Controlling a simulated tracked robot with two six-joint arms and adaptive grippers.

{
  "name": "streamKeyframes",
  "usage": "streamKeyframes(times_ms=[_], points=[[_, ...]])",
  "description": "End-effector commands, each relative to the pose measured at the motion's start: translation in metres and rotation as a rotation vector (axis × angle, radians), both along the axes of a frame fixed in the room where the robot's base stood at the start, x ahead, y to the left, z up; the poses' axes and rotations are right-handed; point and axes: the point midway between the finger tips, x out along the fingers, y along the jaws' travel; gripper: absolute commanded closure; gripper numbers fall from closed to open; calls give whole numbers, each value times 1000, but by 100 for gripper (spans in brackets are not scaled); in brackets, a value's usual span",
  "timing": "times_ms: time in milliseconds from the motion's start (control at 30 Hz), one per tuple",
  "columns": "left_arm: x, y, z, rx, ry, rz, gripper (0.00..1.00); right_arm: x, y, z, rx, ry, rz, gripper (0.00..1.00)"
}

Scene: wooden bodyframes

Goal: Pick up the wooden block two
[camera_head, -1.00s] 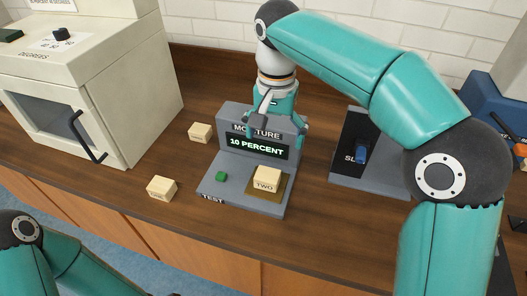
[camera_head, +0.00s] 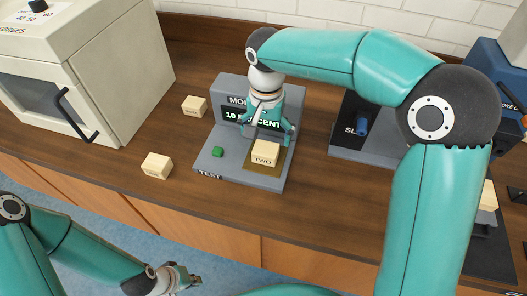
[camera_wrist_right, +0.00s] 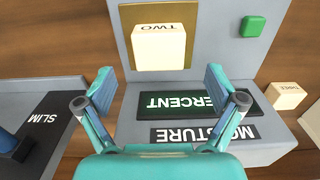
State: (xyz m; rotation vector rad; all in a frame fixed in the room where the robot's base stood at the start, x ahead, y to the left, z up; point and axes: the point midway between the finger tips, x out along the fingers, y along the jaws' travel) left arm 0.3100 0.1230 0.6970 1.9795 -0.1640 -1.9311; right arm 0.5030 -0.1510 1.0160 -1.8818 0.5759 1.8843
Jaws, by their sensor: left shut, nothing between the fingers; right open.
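The wooden block two (camera_head: 265,152) is a pale block lettered TWO. It rests on the brownish square pad of the grey moisture tester (camera_head: 220,165), whose display includes "PERCENT". My right gripper (camera_head: 267,130) is open and empty, above and just behind the block. In the right wrist view the block (camera_wrist_right: 159,48) lies beyond the gap between the open fingers (camera_wrist_right: 158,85), apart from them. My left gripper (camera_head: 180,281) is shut and empty, low in the head view, in front of the counter.
Other wooden blocks sit left of the tester (camera_head: 194,106) and nearer the front edge (camera_head: 157,166). A green button (camera_head: 217,152) is beside the pad. A device with a blue lever (camera_head: 361,127) stands right, a white oven (camera_head: 85,75) left. Another block (camera_head: 488,196) is far right.

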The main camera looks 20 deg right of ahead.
Motion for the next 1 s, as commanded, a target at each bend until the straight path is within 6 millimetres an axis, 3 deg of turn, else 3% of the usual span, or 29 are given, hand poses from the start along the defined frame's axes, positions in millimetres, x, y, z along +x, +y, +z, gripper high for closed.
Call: streamKeyframes(times_ms=[400,700,1000], points=[[0,0,11,0,0,0,100,-1,0,-47,-1,3,-1,6],[0,0,11,0,0,0,100,-1,0,-52,0,0,-1,6],[0,0,11,0,0,0,100,-1,0,-52,0,0,-1,56]])
